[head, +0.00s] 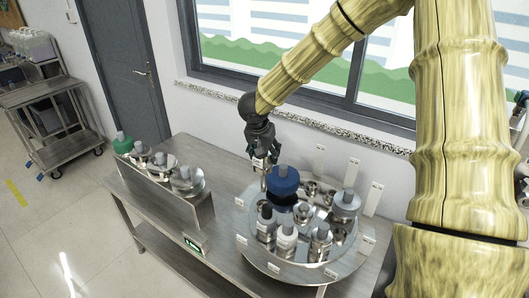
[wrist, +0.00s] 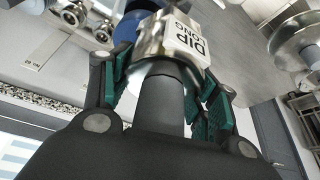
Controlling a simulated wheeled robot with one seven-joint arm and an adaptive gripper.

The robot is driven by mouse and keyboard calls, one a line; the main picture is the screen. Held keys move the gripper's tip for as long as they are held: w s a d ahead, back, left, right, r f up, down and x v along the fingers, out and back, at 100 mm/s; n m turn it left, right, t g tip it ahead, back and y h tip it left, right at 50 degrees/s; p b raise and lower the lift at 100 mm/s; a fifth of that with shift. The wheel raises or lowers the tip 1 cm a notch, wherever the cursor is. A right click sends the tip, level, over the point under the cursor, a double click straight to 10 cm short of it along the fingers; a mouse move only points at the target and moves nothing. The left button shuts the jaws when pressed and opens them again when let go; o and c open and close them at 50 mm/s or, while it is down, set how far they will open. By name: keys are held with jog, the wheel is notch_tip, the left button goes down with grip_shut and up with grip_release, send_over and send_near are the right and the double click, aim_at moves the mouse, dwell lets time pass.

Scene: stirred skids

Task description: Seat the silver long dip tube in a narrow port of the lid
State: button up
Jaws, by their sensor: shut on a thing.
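My gripper (head: 264,152) hangs over the back left edge of a round steel plate (head: 262,262), which looks like the lid. In the wrist view, the green-padded fingers (wrist: 160,100) are shut around the grey grip post of the silver long dip tube (wrist: 152,45). Its white label reads "DIP LONG". The tube also shows faintly in the head view (head: 263,182), beside a blue-topped part (head: 283,181). Its lower end is hidden, so I cannot tell whether it touches a port. Small ringed ports (wrist: 57,43) show at the upper left of the wrist view.
A steel rack (head: 180,208) with several parts, one green-topped (head: 122,144), stands left on the bench. The window wall is close behind.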

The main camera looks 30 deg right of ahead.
jog(key=shift+r+p, duration=2.8)
jog(key=shift+p, duration=0.8)
